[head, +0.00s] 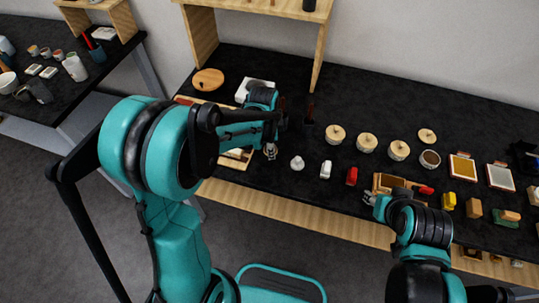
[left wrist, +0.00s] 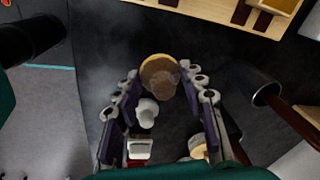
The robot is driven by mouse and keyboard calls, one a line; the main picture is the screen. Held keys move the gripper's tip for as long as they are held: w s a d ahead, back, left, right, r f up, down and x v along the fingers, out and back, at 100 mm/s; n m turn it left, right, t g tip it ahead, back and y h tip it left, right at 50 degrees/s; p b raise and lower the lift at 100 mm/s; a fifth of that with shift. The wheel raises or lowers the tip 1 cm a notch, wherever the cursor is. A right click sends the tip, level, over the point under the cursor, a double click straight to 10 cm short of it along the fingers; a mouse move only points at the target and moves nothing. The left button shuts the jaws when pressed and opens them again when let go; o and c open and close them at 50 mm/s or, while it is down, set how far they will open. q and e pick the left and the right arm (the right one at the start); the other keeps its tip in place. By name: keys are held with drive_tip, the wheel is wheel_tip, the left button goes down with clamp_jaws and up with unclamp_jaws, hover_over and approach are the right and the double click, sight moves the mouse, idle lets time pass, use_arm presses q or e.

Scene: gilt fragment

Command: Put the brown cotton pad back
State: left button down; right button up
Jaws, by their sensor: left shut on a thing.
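My left gripper (left wrist: 160,88) is shut on a round tan-and-brown pad (left wrist: 157,66), held between the fingertips above the black table. In the head view my left gripper (head: 270,151) hangs over the table beside a light wooden tray (head: 238,160); the pad is too small to make out there. The tray's edge and brown-marked compartments (left wrist: 240,12) show at the top of the left wrist view, apart from the pad. My right gripper (head: 371,199) is low by the table's front edge, near a wooden box (head: 391,182); its fingers are too small to read.
A white knob-like piece (head: 297,163), a white block (head: 325,169) and a red block (head: 352,176) stand right of my left gripper. Several lidded pots (head: 367,143) stand behind them. A dark cup (left wrist: 264,92) is close to the right in the left wrist view.

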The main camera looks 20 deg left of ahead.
use_arm(q)
wheel_tip(320, 180, down, 4)
drive_tip(key=shift+a+f+b, duration=0.1)
drive_tip(key=shift+b, duration=0.7)
drive_tip(key=c, duration=0.9)
unclamp_jaws()
